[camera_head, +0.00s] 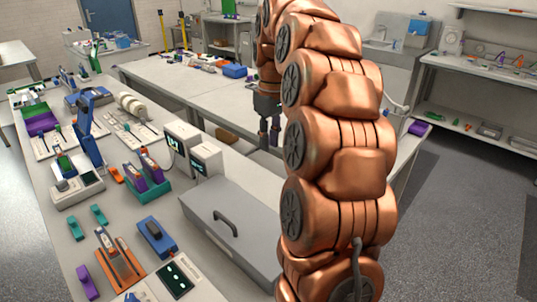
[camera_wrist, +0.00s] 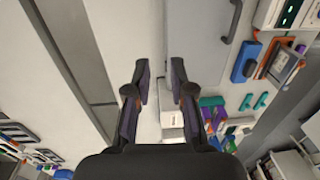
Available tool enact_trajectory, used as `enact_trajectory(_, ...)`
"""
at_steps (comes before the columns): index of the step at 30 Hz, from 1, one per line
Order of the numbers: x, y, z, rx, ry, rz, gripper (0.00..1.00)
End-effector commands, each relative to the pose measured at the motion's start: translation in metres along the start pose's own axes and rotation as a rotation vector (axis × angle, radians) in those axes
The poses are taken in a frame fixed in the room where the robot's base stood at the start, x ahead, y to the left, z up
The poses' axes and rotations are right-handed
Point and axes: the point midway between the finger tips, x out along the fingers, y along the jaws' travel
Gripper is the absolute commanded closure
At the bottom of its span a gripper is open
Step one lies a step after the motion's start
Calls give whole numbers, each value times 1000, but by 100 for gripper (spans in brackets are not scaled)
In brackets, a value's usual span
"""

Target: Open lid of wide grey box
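The wide grey box (camera_head: 215,238) sits on the near bench, with its lid down and a dark handle (camera_head: 226,222) on top. My copper arm hides its right part. In the wrist view the grey box (camera_wrist: 205,45) is at the upper middle, with its handle (camera_wrist: 233,20) to the right. My gripper (camera_head: 269,134) is beyond the box in the head view, above the gap-side edge of the bench. In the wrist view my gripper (camera_wrist: 160,88) has its two fingers apart with nothing between them. It touches neither box nor handle.
Two small white devices (camera_head: 190,150) stand just behind the box. A blue tool (camera_head: 157,237), an orange rack (camera_head: 120,263) and a dark-screened device (camera_head: 175,278) lie left of it. A second bench (camera_head: 185,85) stands behind. Grey floor (camera_head: 450,220) is open on the right.

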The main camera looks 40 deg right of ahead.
Motion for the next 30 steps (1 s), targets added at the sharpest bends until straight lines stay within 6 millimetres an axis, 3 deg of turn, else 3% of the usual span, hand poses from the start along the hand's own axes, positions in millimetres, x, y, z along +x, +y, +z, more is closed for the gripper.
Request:
enact_trajectory(9, -24, 0, 0, 1, 1, 1, 77)
enact_trajectory(22, -29, 0, 0, 1, 0, 0, 77)
enact_trajectory(26, -29, -4, 0, -1, -1, 0, 91)
enact_trajectory(30, -26, -24, 4, -10, -7, 0, 100)
